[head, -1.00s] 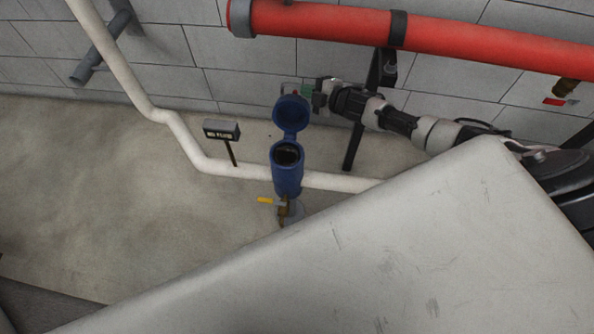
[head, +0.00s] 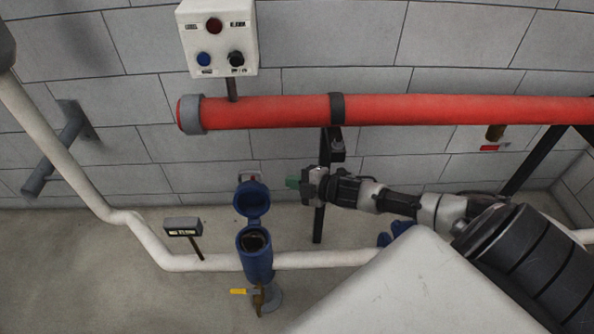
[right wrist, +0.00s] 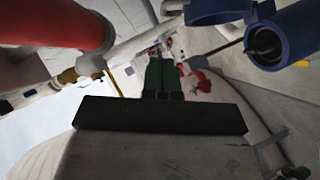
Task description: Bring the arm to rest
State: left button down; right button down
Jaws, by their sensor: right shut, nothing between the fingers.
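My right arm comes in from the right in the head view, and its gripper (head: 293,183) points left in front of the block wall. Its green fingers are together with nothing between them. They also show in the right wrist view (right wrist: 160,75), beyond a black bar of my gripper. The gripper is up and to the right of a blue cylindrical housing (head: 257,262) and apart from it. The housing's round blue lid (head: 251,200) stands open. The housing also shows at upper right in the right wrist view (right wrist: 290,35). My left gripper is not in view.
A thick red pipe (head: 420,110) runs along the wall above my right gripper. A white control box (head: 217,38) with buttons is above it. A dark post (head: 319,215) stands behind the gripper. A pale pipe (head: 190,262), a small sign (head: 183,226) and a yellow-handled valve (head: 242,291) are low down.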

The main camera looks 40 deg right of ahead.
jog(key=shift+s+d+r, duration=0.2)
jog(key=shift+s+r, duration=0.05)
jog(key=shift+s, duration=0.4)
jog(key=shift+f, duration=0.1)
jog(key=s+d+f+m+g+h+p, duration=0.1)
jog(key=s+f+m+g+h, duration=0.15)
jog(key=s+f, duration=0.4)
jog(key=s+f+m+g+h+p, duration=0.15)
jog(key=s+f+m, duration=0.25)
jog(key=f, duration=0.6)
jog(key=s+d+f+m+g+h, duration=0.1)
jog(key=s+f+m+h, duration=0.1)
jog(key=s+f+m, duration=0.45)
jog(key=s+a+f+m+g, duration=0.1)
jog(key=s+a+f, duration=0.3)
jog(key=s, duration=0.4)
jog(key=s+a+f+g+p, duration=0.1)
jog(key=s+a+f+g, duration=0.3)
jog(key=s, duration=0.5)
jog(key=s+a+f+m+g, duration=0.1)
jog(key=s+a+f, duration=0.3)
jog(key=s, duration=0.4)
jog(key=shift+s+a+f+m+g+p, duration=0.25)
jog(key=shift+a+m+g+p, duration=0.1)
jog(key=shift+g, duration=0.35)
jog(key=shift+w+a, duration=0.1)
